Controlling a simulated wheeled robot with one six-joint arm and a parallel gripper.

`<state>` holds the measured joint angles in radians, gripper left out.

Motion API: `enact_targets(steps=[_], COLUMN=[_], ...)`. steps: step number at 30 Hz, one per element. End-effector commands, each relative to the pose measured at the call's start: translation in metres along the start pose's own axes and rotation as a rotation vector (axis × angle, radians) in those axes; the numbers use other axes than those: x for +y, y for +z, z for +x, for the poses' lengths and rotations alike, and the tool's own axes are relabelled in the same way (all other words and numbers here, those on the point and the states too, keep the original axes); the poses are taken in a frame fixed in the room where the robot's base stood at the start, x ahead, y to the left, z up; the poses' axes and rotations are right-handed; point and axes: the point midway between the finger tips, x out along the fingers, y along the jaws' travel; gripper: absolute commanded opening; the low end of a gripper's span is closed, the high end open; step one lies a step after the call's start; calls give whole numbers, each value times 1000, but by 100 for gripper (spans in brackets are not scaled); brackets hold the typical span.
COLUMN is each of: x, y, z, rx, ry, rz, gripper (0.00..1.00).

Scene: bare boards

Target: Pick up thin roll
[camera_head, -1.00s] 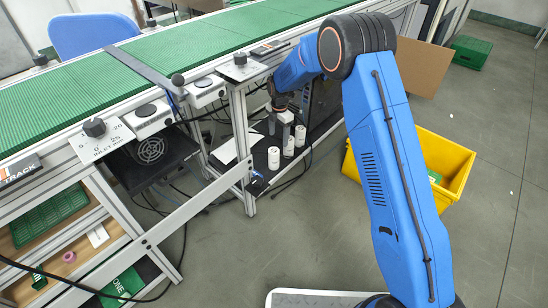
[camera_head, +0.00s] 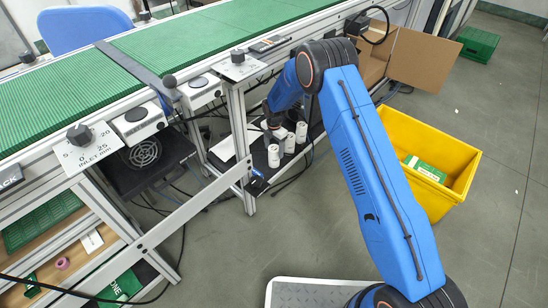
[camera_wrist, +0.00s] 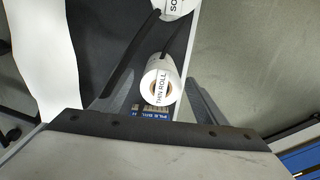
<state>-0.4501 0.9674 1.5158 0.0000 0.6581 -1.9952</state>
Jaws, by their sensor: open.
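The thin roll (camera_wrist: 158,84) is a white roll with a brown core, labelled "THIN ROLL", in the middle of the wrist view. My gripper (camera_wrist: 165,75) is open, with its dark fingers reaching on either side of the roll; I cannot tell whether they touch it. In the head view my gripper (camera_head: 272,128) is low over the dark lower shelf (camera_head: 262,180), close to several white rolls. Which of those is the thin roll is unclear there, and my arm covers part of the group.
Another white roll (camera_wrist: 172,6), its label starting "SO", lies just beyond in the wrist view. The bench frame and green conveyor (camera_head: 190,45) stand above the shelf. A yellow crate (camera_head: 462,190) stands on the floor to the right.

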Motion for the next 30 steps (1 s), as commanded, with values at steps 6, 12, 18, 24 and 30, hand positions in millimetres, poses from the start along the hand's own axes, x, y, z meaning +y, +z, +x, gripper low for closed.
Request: enact_targets(steps=[6, 12, 18, 24, 30], x=[0, -1, -2, -1, -1], y=[0, -1, -2, -2, -2], z=[15, 28, 56, 68, 67], rx=[0, 1, 1, 0, 0], ry=[0, -2, -2, 0, 0], rz=[0, 0, 0, 0, 0], gripper=[66, 66, 66, 66, 54])
